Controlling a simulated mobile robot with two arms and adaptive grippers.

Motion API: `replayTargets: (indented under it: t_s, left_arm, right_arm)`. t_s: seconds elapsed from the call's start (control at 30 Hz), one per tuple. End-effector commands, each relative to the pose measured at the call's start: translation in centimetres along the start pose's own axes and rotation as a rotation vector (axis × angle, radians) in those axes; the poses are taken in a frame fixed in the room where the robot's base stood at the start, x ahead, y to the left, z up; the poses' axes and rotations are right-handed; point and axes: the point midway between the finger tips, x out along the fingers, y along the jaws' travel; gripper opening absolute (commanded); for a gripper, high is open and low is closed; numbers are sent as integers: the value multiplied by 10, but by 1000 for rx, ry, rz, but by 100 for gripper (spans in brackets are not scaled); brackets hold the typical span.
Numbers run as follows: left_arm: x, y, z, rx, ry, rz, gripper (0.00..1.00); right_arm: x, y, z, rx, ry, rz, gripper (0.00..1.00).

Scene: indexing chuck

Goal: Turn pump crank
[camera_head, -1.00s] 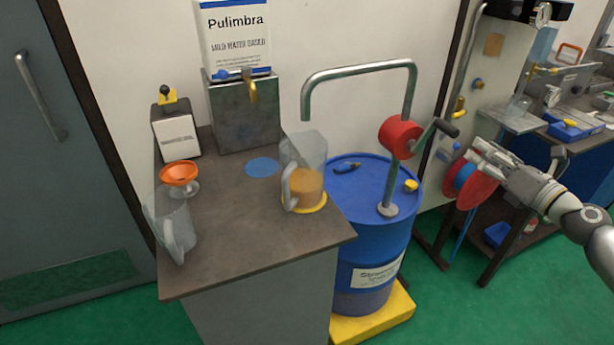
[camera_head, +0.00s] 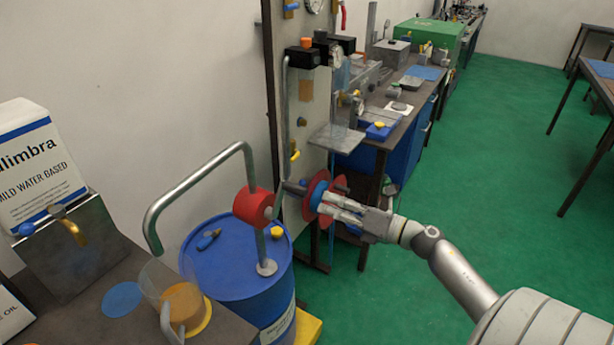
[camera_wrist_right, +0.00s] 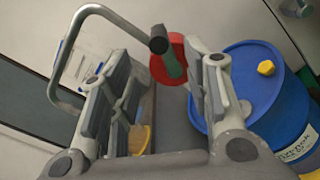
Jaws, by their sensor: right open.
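The red pump head (camera_head: 254,206) sits on a bent grey pipe (camera_head: 192,183) over the blue drum (camera_head: 225,258). Its crank (camera_head: 280,201) has a grey arm and a dark handle (camera_head: 294,187) pointing right. My right gripper (camera_head: 325,207) is open and empty, just right of the handle in the head view. In the right wrist view the handle's dark end (camera_wrist_right: 158,40) and the red pump head (camera_wrist_right: 157,72) appear between the spread fingers of my right gripper (camera_wrist_right: 160,75). I see no clear contact with the crank. My left gripper is out of view.
A measuring jug (camera_head: 183,303) with amber liquid stands on the counter at lower left. A red and blue reel (camera_head: 318,190) is behind my right fingers. A wall panel (camera_head: 304,125) and benches are beyond. Green floor (camera_head: 430,190) is free on the right.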

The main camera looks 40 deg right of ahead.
Motion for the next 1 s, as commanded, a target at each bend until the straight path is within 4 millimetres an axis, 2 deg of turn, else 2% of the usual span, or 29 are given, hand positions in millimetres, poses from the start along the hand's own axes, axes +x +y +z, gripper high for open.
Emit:
replayTargets:
  t_s: [0.03,0.1,0.27,0.37,0.6,0.7,1.0]
  left_arm:
    - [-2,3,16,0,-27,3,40]
    - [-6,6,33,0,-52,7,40]
    - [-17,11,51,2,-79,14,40]
    - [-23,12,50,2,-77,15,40]
    - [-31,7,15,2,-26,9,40]
    - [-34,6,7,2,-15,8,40]
    - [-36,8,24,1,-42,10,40]
  right_arm:
    - [4,1,0,1,0,2,44]
    - [10,0,1,0,-1,1,44]
    - [34,2,3,0,-3,2,44]
    - [51,2,3,-1,-3,1,44]
    - [86,1,2,1,-2,0,44]
    - [95,0,2,-1,-2,-1,44]
    - [106,-1,0,-2,0,-2,44]
